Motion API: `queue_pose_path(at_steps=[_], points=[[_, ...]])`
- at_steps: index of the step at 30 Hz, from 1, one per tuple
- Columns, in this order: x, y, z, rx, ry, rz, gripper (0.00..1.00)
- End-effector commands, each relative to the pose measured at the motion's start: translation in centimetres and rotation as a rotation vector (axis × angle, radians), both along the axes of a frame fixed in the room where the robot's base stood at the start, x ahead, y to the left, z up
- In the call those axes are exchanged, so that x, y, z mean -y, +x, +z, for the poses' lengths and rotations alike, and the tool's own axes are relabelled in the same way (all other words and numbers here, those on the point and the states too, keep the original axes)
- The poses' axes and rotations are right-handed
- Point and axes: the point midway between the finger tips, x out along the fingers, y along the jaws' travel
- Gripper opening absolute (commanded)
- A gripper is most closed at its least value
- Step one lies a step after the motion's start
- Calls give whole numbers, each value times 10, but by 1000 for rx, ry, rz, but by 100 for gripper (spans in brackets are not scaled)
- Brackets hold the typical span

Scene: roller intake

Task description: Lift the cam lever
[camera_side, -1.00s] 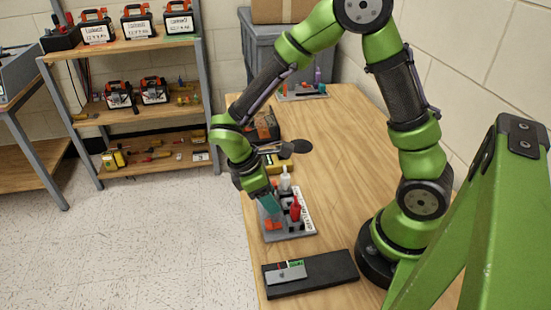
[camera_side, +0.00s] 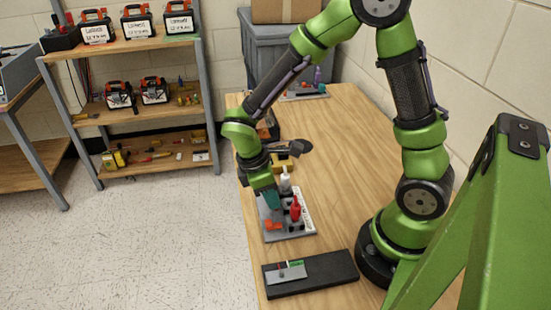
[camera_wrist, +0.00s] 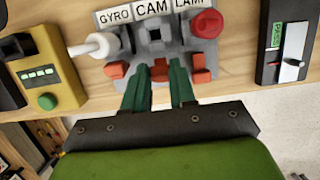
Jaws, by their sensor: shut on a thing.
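The grey control panel (camera_side: 302,234) lies on the bench, and its GYRO, CAM and LAMP labels show in the wrist view. The CAM label (camera_wrist: 152,9) is in the middle, above a dark square socket. Below it, a red-orange piece (camera_wrist: 160,72), apparently the cam lever's handle, sits between my teal fingertips. My gripper (camera_wrist: 159,68) is shut on it; the fingers partly hide it. In the side view my gripper (camera_side: 272,200) is low over the panel's left part. A white lever (camera_wrist: 96,45) is to the left, a red knob (camera_wrist: 207,23) to the right.
A yellow box with a green button (camera_wrist: 48,101) stands left of the panel in the wrist view. A black tray with a grey plate (camera_side: 290,273) lies at the bench's near end. The bench right of the panel (camera_side: 335,180) is clear wood.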

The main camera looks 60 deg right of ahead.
Motion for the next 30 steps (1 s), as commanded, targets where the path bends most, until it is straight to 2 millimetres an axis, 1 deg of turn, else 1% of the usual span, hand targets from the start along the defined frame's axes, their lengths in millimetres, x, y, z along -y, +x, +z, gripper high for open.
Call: queue_pose_path(at_steps=[9, 15, 30], points=[[11, -10, 3, 176, 170, -8, 0], [15, -14, 3, 258, 253, -6, 0], [19, -18, 2, 357, 352, -1, 0]])
